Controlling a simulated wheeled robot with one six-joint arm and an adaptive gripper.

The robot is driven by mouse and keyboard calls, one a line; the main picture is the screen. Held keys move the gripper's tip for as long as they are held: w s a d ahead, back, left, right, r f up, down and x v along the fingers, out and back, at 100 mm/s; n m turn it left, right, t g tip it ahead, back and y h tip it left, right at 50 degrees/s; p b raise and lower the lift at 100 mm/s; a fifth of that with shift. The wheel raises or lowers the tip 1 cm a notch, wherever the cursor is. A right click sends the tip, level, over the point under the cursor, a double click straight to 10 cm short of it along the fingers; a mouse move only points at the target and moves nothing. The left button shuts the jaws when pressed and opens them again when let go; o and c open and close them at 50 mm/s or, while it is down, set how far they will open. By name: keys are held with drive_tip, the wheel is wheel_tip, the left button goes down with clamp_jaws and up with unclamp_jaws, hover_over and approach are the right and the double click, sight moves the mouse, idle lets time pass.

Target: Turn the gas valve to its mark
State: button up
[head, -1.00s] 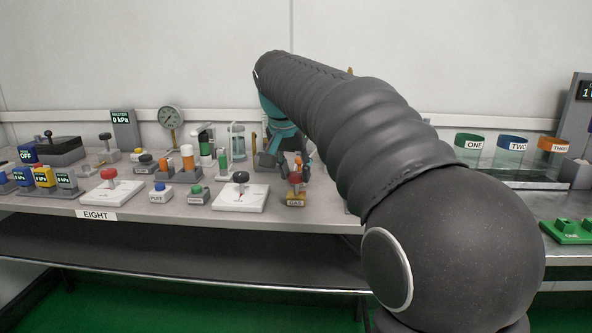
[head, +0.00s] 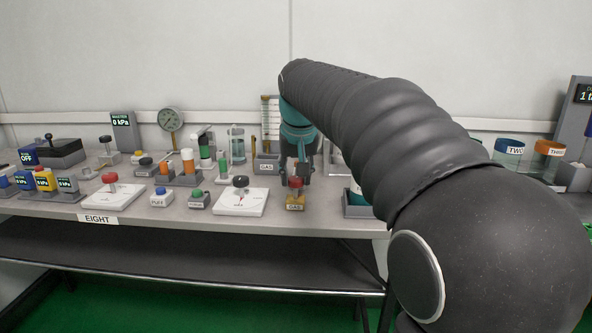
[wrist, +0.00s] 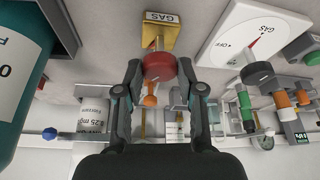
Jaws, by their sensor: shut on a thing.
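A yellow block labelled GAS (head: 295,206) with a red round knob (head: 295,182) stands near the table's front edge. The block (wrist: 160,36) and its knob (wrist: 159,67) also show in the wrist view. My gripper (wrist: 160,70) is shut on the red knob, one finger on each side. In the head view my gripper (head: 299,172) is just behind and above the block, and its fingers are partly hidden. Left of the block is a white plate marked GAS and OFF (wrist: 237,34), with a red pointer and a black knob (wrist: 257,73); the plate also shows in the head view (head: 225,208).
A teal container (wrist: 18,80) is close beside my gripper.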

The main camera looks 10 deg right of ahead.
drive_tip(key=n+y+p, duration=0.1)
drive_tip(key=n, duration=0.2)
drive_tip(key=shift+d, duration=0.2)
drive_tip(key=shift+n+g+y+p, duration=0.3)
drive_tip(key=shift+n+y+p, duration=0.5)
drive_tip(key=shift+n, duration=0.9)
drive_tip(key=shift+f, duration=0.1)
drive_tip(key=o, duration=1.1)
drive_tip(key=shift+o, duration=0.2)
drive_tip(key=v, duration=1.2)
